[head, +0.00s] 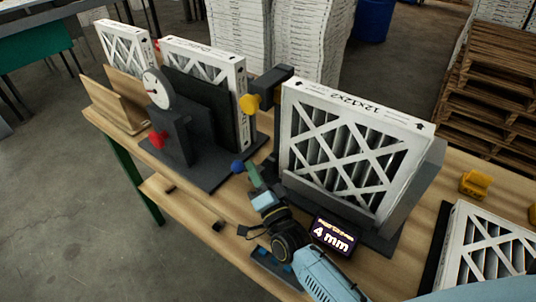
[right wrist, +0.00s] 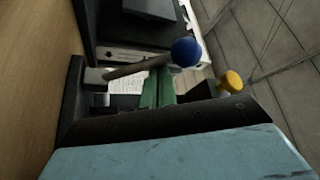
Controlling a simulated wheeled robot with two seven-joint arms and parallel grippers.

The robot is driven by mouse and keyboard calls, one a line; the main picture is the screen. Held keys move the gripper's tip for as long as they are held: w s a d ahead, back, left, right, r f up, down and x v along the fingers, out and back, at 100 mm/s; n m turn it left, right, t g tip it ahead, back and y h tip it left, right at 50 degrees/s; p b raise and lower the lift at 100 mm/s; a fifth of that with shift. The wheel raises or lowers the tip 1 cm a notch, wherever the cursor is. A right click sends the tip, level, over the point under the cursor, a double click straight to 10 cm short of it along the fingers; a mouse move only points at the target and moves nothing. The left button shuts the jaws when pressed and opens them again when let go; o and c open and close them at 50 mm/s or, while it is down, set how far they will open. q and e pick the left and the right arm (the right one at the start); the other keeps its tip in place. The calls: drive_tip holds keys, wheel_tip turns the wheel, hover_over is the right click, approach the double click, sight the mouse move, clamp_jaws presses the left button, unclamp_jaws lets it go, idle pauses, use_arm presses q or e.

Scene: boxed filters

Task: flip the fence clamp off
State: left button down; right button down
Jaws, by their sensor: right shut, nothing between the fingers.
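A lever with a blue ball knob (head: 238,167) stands at the front of the filter fixture on the bench. In the right wrist view the blue knob (right wrist: 186,52) sits on the end of a grey rod (right wrist: 135,68) that leans across just beyond my fingers. My right gripper (head: 252,173) is shut and empty, its green fingertips (right wrist: 157,88) close beside the lever. I cannot tell whether they touch it. A yellow knob (head: 248,104) sticks out from a dark block on the fixture; it also shows in the right wrist view (right wrist: 231,81). My left gripper is not in view.
A boxed filter (head: 355,145) stands in the fixture, with a display (head: 334,236) reading 4 mm before it. A dial gauge stand (head: 157,88) with a red knob is left. Another filter (head: 490,255) and a yellow block (head: 475,184) are right.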

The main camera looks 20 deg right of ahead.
drive_tip(key=shift+s+a+f, duration=0.15)
drive_tip(key=shift+a+f, duration=0.1)
drive_tip(key=shift+s, duration=0.1)
idle(0.5)
drive_tip(key=shift+s+f, duration=0.2)
drive_tip(key=s, duration=0.4)
drive_tip(key=s+d, duration=0.1)
drive_tip(key=s, duration=0.7)
drive_tip(key=shift+s+d+r+b, duration=0.1)
drive_tip(key=shift+s+d+b, duration=0.15)
drive_tip(key=shift+d+b, duration=0.05)
